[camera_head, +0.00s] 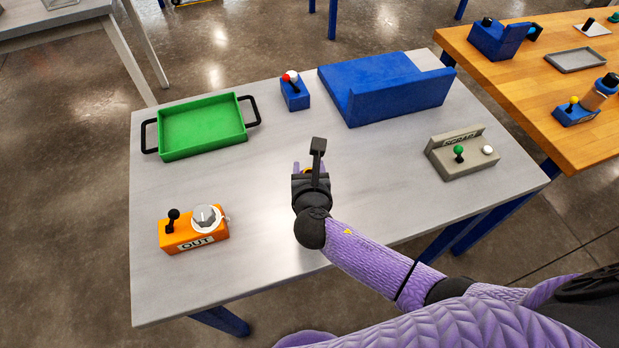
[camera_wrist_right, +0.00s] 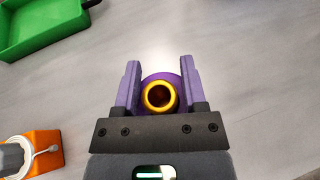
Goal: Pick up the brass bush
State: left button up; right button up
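The brass bush (camera_wrist_right: 160,96) shows in the right wrist view as a gold ring with a dark bore, seen end-on. A purple rounded part (camera_wrist_right: 160,77) shows around and behind it. My right gripper (camera_wrist_right: 161,80) has one purple finger on each side of the bush. Whether the fingers press on it or stand just clear of it, I cannot tell. In the head view my right gripper (camera_head: 304,168) is over the middle of the table, and its own body hides most of the bush; a bit of gold shows by the fingers. My left gripper is out of view.
On the grey table (camera_head: 270,230) stand a green tray (camera_head: 202,128), an orange OUT box (camera_head: 194,230), a small blue box (camera_head: 294,93), a large blue fixture (camera_head: 395,90) and a grey SCRAP box (camera_head: 462,155). A wooden table (camera_head: 530,80) is at right. The table's front middle is clear.

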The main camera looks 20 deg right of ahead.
grip_shut()
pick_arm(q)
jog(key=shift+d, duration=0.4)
